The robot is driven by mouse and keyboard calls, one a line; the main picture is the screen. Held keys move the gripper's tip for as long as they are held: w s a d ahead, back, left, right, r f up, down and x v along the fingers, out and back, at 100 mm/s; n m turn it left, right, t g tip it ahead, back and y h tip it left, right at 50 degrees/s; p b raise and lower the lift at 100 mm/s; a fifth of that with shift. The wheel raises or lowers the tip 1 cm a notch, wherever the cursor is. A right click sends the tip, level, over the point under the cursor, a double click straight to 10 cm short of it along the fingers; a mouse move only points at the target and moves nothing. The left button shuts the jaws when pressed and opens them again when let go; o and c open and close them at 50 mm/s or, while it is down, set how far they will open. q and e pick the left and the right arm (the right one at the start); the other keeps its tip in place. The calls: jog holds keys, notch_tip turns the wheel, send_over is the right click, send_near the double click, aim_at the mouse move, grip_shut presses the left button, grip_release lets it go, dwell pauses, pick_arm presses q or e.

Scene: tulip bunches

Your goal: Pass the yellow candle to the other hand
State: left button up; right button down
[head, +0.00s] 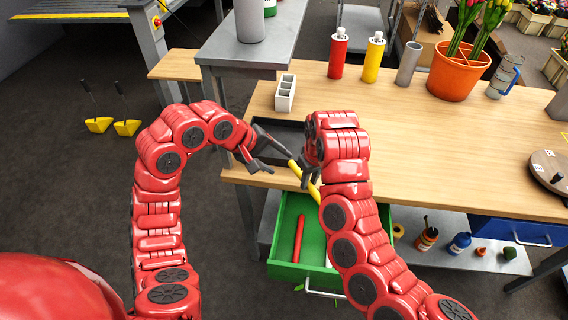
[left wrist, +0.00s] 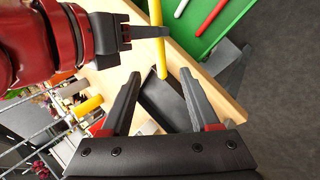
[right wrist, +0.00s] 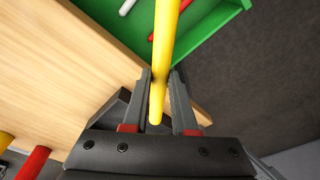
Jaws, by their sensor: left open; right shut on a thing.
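The yellow candle (head: 305,180) is held by my right gripper (head: 311,175) above the table's front edge, near the open drawer. In the right wrist view the candle (right wrist: 164,60) runs between the closed fingers (right wrist: 160,98), one end sticking out toward the palm. My left gripper (head: 268,153) is open and empty, left of the candle's upper end. In the left wrist view the candle (left wrist: 158,38) lies beyond the open fingers (left wrist: 157,100), apart from them, with the right gripper (left wrist: 140,32) across it.
The open green drawer (head: 284,235) below holds a red candle (head: 298,238); a white one (left wrist: 181,8) shows in the left wrist view. A dark tray (head: 283,133) lies on the wooden table (head: 420,140) behind the grippers.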

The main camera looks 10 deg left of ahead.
aim_at(299, 174)
pick_arm(q)
jog(key=x, duration=1.1)
jog(key=shift+w+f, duration=0.1)
jog(key=shift+w, duration=0.05)
grip_shut()
pick_arm(e)
jog(key=c, duration=0.6)
grip_release()
jog(key=shift+f, duration=0.1)
